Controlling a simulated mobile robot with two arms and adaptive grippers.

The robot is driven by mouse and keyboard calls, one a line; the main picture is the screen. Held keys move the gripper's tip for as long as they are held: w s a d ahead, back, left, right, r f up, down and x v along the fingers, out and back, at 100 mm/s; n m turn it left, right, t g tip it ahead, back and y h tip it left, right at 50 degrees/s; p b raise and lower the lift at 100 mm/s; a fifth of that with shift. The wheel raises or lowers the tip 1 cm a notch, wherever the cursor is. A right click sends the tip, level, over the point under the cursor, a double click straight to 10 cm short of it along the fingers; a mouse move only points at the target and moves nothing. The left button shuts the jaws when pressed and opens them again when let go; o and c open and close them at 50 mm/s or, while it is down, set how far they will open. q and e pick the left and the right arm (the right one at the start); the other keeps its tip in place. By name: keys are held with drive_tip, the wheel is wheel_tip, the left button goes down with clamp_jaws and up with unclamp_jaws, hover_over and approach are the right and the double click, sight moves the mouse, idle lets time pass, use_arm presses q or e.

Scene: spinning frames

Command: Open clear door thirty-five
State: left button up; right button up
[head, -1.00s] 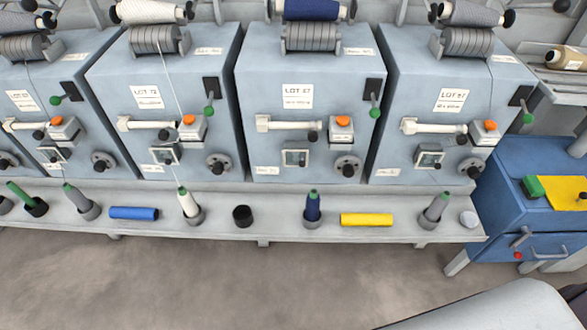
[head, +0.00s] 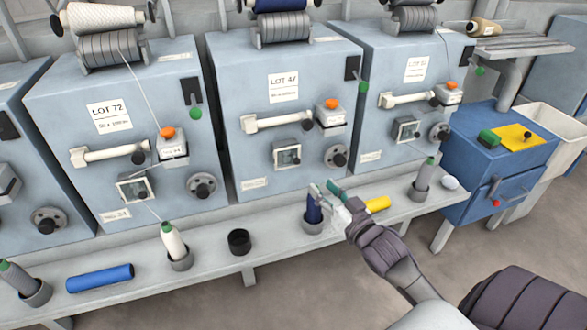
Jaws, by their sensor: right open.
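Small square clear doors in pale frames sit low on the machine fronts. One is on the LOT 47 machine (head: 288,155), one on the LOT 72 machine (head: 136,188), and one on the machine to the right (head: 406,130). All look shut. I cannot read the number thirty-five on any small plate. My right gripper (head: 326,191) is open and empty. It shows just below and right of the LOT 47 clear door, apart from it, and overlaps the dark blue bobbin (head: 313,209). My left gripper is not in view.
White handle bars, orange buttons, black knobs and green-tipped levers stick out of the machines. A blue cabinet (head: 470,160) stands at right.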

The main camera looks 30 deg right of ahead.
sight(299, 163)
drive_tip(key=w, duration=0.3)
drive_tip(key=w+b, duration=0.1)
drive_tip(key=w, duration=0.7)
drive_tip(key=shift+w+d, duration=0.1)
drive_tip(key=shift+d, duration=0.15)
drive_tip(key=shift+w+b, duration=0.3)
drive_tip(key=shift+w, duration=0.2)
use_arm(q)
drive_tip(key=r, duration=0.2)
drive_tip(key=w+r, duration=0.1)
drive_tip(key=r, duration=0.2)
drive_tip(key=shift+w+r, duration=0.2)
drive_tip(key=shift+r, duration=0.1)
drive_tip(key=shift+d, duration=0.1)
use_arm(e)
clamp_jaws()
